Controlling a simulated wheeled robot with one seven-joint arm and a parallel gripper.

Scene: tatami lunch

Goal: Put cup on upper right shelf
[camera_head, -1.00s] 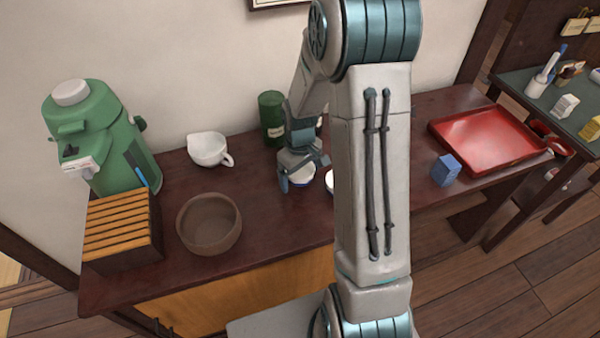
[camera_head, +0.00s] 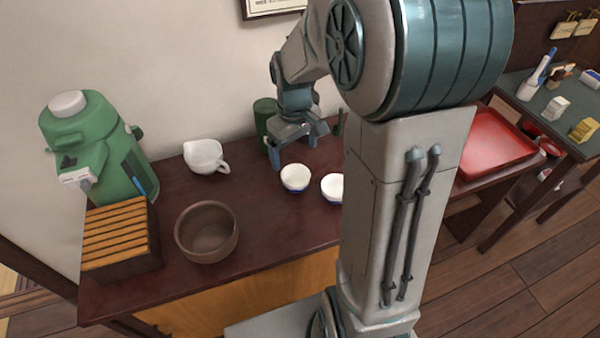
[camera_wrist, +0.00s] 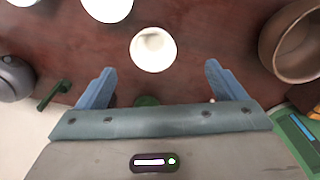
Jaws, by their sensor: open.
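A small white cup (camera_head: 295,178) with a blue lower band stands upright on the dark red-brown counter (camera_head: 262,232). A second similar cup (camera_head: 332,188) stands just to its right, partly hidden by my arm. My gripper (camera_head: 294,154) is open and empty above and behind the first cup, apart from it. In the wrist view, a white cup (camera_wrist: 153,49) lies ahead of and between my open fingers (camera_wrist: 159,72), and another cup (camera_wrist: 108,8) is at the top edge. No shelf is identifiable in either view.
A white spouted pitcher (camera_head: 205,157), brown bowl (camera_head: 207,234), slatted wooden box (camera_head: 120,240) and green dispenser (camera_head: 98,145) stand to the left. A green canister (camera_head: 265,115) is behind my gripper. A red tray (camera_head: 492,143) lies to the right. Counter between bowl and cups is clear.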

